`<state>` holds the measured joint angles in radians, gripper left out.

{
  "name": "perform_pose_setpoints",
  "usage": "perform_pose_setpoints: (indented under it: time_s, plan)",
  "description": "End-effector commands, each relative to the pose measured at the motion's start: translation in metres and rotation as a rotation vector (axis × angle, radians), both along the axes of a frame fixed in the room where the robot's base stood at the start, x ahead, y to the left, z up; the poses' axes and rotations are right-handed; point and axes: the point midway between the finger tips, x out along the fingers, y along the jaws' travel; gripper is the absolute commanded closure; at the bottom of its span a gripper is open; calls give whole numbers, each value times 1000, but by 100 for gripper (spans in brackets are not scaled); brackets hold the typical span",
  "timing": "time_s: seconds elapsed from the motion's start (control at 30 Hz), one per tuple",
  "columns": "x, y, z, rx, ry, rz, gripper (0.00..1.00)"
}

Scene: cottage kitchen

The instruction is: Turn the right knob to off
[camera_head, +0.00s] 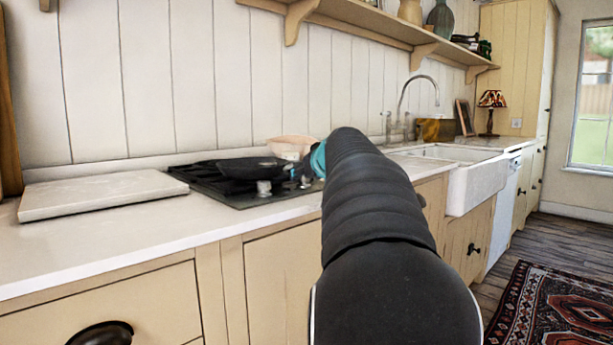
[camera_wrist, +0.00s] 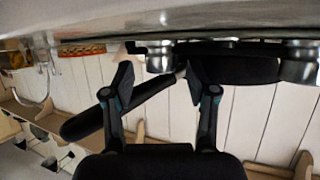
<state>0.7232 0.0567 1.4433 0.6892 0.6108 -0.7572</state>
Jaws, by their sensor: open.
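The black cooktop (camera_head: 215,187) is set in the counter and carries a dark pan (camera_head: 250,167). Its left knob (camera_head: 264,188) is silvery and stands at the front edge; it also shows in the wrist view (camera_wrist: 300,62). The right knob (camera_wrist: 160,57) shows in the wrist view, which is upside down, between the fingertips of my gripper (camera_wrist: 158,76). The gripper is open, one finger on each side of the knob; I cannot tell whether either touches.
The pan's handle (camera_wrist: 85,122) runs behind one finger in the wrist view. A pale bowl (camera_head: 290,146) stands behind the cooktop. A light board (camera_head: 100,193) lies on the counter at left. The white sink (camera_head: 480,185) is at right. A shelf (camera_head: 380,25) runs above.

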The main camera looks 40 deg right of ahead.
Motion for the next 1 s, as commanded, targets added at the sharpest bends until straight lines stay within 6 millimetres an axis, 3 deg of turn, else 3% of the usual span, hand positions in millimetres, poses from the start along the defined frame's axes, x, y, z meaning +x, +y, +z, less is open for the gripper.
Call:
perform_pose_setpoints:
  time_s: [0.53,0.7,1.0]
  plan:
    - [-85,28,37,-1,-1,-2,42]
    - [-97,32,42,-1,-1,-1,42]
    - [-99,33,43,0,0,0,42]
